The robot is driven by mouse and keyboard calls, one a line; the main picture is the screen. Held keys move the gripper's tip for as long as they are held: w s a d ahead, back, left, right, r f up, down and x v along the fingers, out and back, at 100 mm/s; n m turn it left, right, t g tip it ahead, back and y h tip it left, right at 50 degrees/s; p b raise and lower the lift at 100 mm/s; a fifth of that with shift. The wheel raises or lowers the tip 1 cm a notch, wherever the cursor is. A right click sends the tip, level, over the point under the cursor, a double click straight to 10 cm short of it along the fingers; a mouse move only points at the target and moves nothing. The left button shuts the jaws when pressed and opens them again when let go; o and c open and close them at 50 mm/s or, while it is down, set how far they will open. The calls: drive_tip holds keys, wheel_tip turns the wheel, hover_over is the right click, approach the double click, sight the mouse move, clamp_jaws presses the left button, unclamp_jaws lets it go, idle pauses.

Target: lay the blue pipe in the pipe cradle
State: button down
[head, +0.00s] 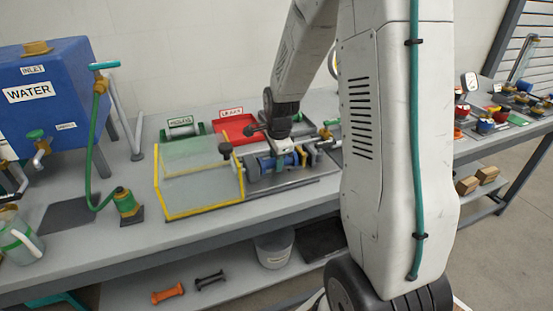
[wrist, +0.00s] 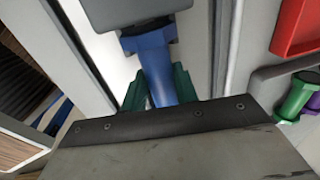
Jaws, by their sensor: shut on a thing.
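My gripper (head: 284,150) is low over the pump skid (head: 262,192) in the head view. In the wrist view its green fingers (wrist: 160,92) stand on both sides of the blue pipe (wrist: 164,72) and are shut on it. The pipe's collar (wrist: 150,40) lies close to a grey block (wrist: 135,10); I cannot tell whether they touch. In the head view my arm hides much of the pipe.
A clear guard with a yellow frame (head: 200,213) lies left of my gripper. A black knob (head: 224,149) stands up between them. A blue water tank (head: 45,90) and green hose (head: 92,140) are farther left. The bench front at left has some free room.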

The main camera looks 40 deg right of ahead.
drive_tip(key=c, duration=1)
unclamp_jaws()
drive_tip(key=r, duration=0.5)
drive_tip(key=s+r, duration=0.1)
drive_tip(key=r, duration=0.1)
drive_tip(key=shift+s+a+r, duration=0.1)
drive_tip(key=shift+a+r, duration=0.05)
drive_tip(key=shift+r, duration=0.25)
